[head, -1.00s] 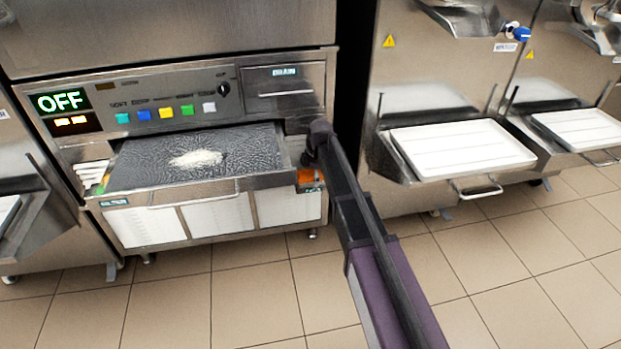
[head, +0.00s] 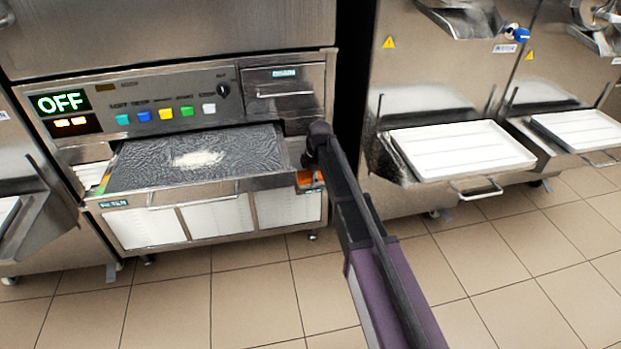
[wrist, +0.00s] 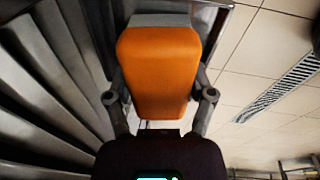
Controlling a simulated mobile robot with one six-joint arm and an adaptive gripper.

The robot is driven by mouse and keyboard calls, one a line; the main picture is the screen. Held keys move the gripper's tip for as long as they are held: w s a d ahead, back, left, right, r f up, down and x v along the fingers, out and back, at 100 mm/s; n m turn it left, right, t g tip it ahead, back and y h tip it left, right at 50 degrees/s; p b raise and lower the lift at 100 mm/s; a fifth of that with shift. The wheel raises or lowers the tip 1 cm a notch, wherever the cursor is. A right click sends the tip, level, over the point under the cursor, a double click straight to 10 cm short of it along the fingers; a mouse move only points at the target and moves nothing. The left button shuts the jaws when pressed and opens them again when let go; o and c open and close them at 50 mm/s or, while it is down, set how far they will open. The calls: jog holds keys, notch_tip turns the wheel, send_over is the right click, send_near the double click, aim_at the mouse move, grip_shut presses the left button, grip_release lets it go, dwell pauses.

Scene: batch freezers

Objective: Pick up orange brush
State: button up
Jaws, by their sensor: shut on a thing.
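The orange brush (wrist: 158,72) fills the middle of the wrist view, with a grey strip along its far end. My gripper (wrist: 160,98) has one finger on each side of it and is shut on it. In the head view only a small orange part of the brush (head: 306,177) shows, at the right front corner of the open machine. My arm hides the rest of it and most of my gripper there.
A dark textured tray (head: 130,175) with a white powdery patch lies in the machine, left of my arm. A display above reads OFF. A white tray (head: 460,150) juts from the machine at right. Tiled floor in front is clear. A floor drain (wrist: 280,85) shows in the wrist view.

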aim_at(311, 174)
jog(key=shift+r, duration=0.15)
jog(key=shift+r+p, duration=0.15)
jog(key=shift+p, duration=0.2)
jog(key=shift+s+r+p, duration=0.25)
jog(key=shift+r+p, duration=0.3)
notch_tip(311, 174, up, 6)
jog(key=p, duration=0.6)
jog(key=shift+r, duration=0.2)
jog(key=s+d, duration=0.2)
jog(key=s, duration=0.7)
jog(key=s+d, duration=0.3)
jog(key=s, duration=0.6)
jog(key=shift+s+d+f, duration=0.25)
jog(key=shift+s+f, duration=0.1)
jog(key=o, duration=0.4)
jog(key=shift+c, duration=1.2)
jog(key=shift+s, duration=0.2)
